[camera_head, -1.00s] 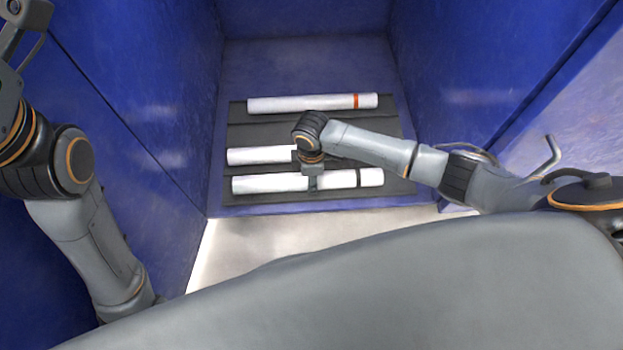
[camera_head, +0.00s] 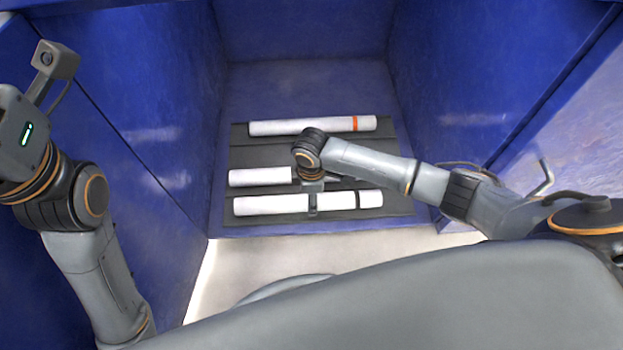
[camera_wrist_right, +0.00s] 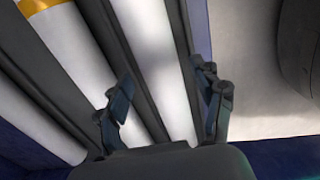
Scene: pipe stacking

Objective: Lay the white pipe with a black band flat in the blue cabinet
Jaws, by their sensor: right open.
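The white pipe with a black band (camera_head: 270,204) lies flat in the front groove of the dark rack (camera_head: 405,205) on the blue cabinet's floor (camera_head: 300,80). Its band is near its right end. My right gripper (camera_head: 313,208) is at the middle of this pipe. In the right wrist view its two fingers (camera_wrist_right: 165,100) are apart, with a white pipe (camera_wrist_right: 150,50) running between them; whether they touch it I cannot tell. My left arm is at the left edge, its fingertips out of frame.
A white pipe with an orange-red band (camera_head: 300,127) lies in the back groove. Another white pipe (camera_head: 258,177) lies in the middle groove, partly behind my right arm; its yellow band (camera_wrist_right: 42,5) shows in the wrist view. Blue walls (camera_head: 460,80) stand close on both sides.

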